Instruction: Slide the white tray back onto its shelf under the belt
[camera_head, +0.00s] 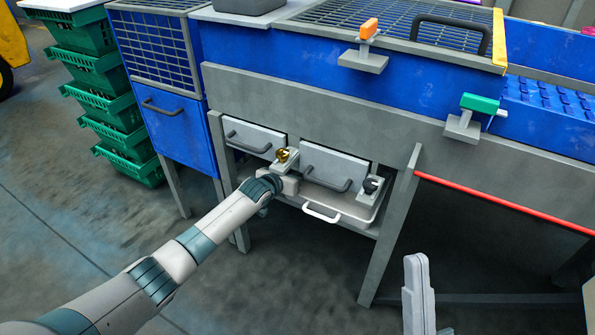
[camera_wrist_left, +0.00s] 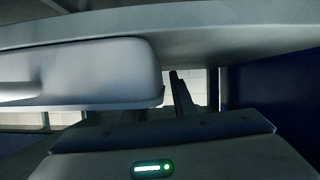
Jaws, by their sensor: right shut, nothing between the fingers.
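The white tray (camera_head: 350,206) is low under the belt, below the grey drawer fronts. My left gripper (camera_head: 290,184) is at the tray's left end, close to the front edge. Its fingers are mostly hidden in the head view, so contact is unclear. In the left wrist view a big pale rounded shape fills the left side, and dark finger shapes show at the middle. My right gripper (camera_head: 416,262) is shut and empty, low in front of the machine, apart from the tray.
Two grey drawer fronts (camera_head: 342,161) with dark handles sit above the tray. A gold knob (camera_head: 284,155) and a black knob (camera_head: 372,185) stick out on brackets. A slanted grey leg (camera_head: 392,236) stands right of the tray. Green crates (camera_head: 108,85) are stacked at the left.

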